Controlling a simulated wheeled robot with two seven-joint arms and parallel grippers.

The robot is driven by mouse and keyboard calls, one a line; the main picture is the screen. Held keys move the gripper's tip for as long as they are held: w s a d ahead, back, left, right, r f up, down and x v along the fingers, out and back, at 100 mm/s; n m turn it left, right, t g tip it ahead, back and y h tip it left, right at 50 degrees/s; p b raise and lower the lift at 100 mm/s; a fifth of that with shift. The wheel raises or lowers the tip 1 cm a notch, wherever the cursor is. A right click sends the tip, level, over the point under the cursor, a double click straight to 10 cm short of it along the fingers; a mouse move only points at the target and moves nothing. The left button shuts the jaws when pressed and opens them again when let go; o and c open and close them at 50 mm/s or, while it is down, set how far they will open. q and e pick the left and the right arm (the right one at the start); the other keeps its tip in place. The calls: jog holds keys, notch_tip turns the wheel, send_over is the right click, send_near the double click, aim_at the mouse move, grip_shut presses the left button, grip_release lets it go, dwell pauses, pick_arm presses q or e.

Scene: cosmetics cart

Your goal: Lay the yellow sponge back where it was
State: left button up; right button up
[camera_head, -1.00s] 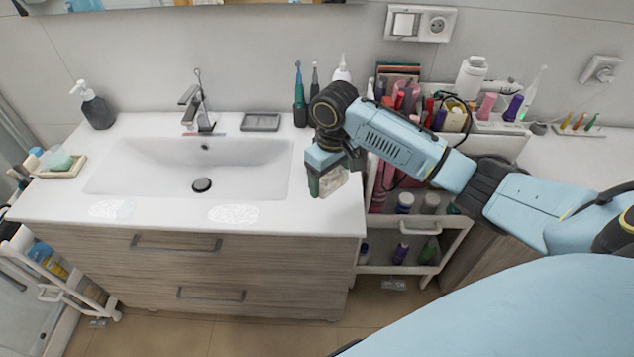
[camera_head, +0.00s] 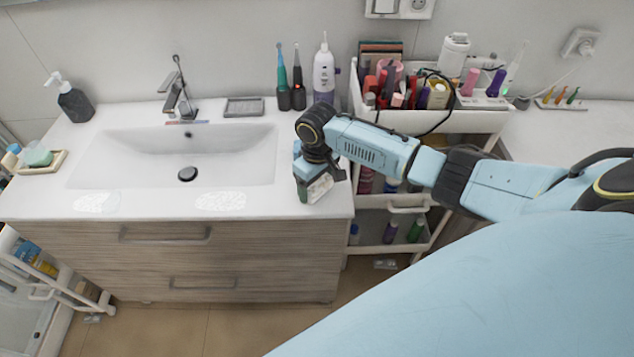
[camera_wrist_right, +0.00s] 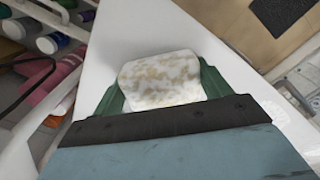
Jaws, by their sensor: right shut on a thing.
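My right gripper (camera_head: 314,190) is shut on a pale, whitish sponge (camera_head: 321,188) with yellowish-tan mottling. It holds the sponge over the front right corner of the white washbasin counter (camera_head: 275,203). In the right wrist view the sponge (camera_wrist_right: 160,76) sits between the two green fingers of the gripper (camera_wrist_right: 160,92), with white counter surface behind it. Whether the sponge touches the counter is unclear. My left gripper is out of view.
The sink basin (camera_head: 130,170) lies left of the gripper. Two whitish textured patches (camera_head: 220,201) mark the counter front. Toothbrushes (camera_head: 282,75) and a white bottle (camera_head: 324,72) stand behind. A loaded white cart (camera_head: 440,122) stands right. The counter around the gripper is clear.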

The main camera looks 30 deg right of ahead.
aim_at(317, 182)
jog(key=o, duration=0.9)
notch_tip(317, 182, up, 12)
jog(key=shift+r+p, duration=0.1)
jog(key=shift+p, duration=0.3)
